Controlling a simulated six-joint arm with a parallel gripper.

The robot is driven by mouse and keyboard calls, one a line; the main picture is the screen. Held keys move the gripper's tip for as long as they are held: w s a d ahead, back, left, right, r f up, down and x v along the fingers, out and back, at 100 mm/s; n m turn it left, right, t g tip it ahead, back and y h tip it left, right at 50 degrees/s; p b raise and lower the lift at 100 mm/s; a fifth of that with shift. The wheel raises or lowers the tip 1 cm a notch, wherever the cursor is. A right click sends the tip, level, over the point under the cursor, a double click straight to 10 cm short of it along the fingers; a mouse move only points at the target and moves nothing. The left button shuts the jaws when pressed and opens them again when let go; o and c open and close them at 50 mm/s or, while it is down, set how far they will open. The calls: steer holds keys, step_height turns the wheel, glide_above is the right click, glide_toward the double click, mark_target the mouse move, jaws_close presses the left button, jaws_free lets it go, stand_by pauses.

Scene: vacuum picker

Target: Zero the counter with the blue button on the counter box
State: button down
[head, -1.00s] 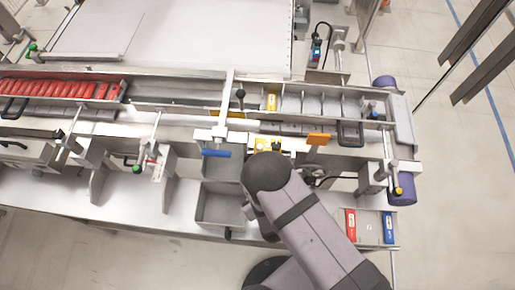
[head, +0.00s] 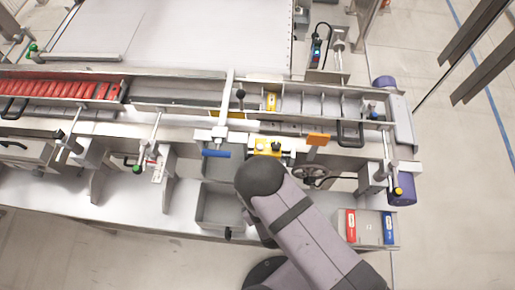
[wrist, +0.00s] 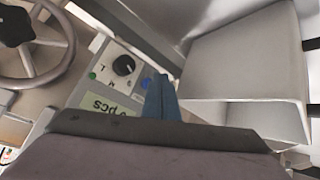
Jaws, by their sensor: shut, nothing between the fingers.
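The grey counter box (wrist: 135,62) shows in the wrist view, left of centre. It carries a black rotary knob (wrist: 123,65), a green button (wrist: 92,76), a blue button (wrist: 146,83) and a pale green display (wrist: 110,108). The display shows "pcs" upside down; its number is partly hidden by my wrist. My gripper (wrist: 163,82) is shut and empty, with its blue fingertips right beside the blue button. I cannot tell whether they touch it or the box. In the head view my arm hides the gripper and the counter box.
A handwheel (wrist: 35,45) stands left of the box, also seen in the head view (head: 312,174). An empty grey bin (wrist: 245,65) lies close on the right. A yellow unit with black knobs (head: 268,147) and an orange plate (head: 318,139) sit just beyond my arm.

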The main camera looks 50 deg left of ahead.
steer(key=shift+s+d, duration=0.1)
steer(key=shift+s+d, duration=1.7)
steer(key=shift+w, duration=0.1)
steer(key=w+d+m+h+b, duration=0.3)
steer(key=w+d+h+b, duration=0.15)
steer(key=w, duration=0.75)
steer(key=w+d+r+m+g+h, duration=0.2)
steer(key=w+d+r+m, duration=0.1)
steer(key=w+d+r, duration=0.5)
steer(key=w+d+r+m+h, duration=0.1)
steer(key=d+r+m, duration=0.25)
steer(key=d, duration=0.35)
steer(key=w+d+r+m, duration=0.1)
steer(key=d+r+m, duration=0.1)
steer(key=d+r, duration=0.4)
steer(key=s+d+r+m+g, duration=0.1)
steer(key=s+d+r+m, duration=0.1)
steer(key=d, duration=0.4)
steer(key=s+d+r+m+g+b, duration=0.1)
steer(key=s+d+r+m, duration=0.2)
steer(key=s+d+r, duration=0.1)
steer(key=shift+d+h, duration=0.45)
steer(key=shift+d, duration=0.45)
